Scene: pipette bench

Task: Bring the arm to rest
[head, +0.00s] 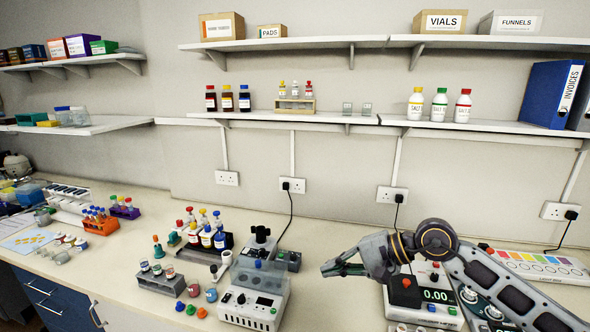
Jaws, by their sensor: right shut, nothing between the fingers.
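My right gripper (338,268) comes in from the right on my grey arm. Its fingers point left and are shut and empty, above the bench (330,225) between a white instrument and a scale. My arm bends at a high elbow and covers part of the bench at the lower right. My left gripper is not in the head view.
A white instrument with a clear lid (255,295) stands left of the gripper. A scale (436,296) reading 0.00 is below my arm. A rack of dropper bottles (206,238) stands further left. The bench behind the gripper is bare.

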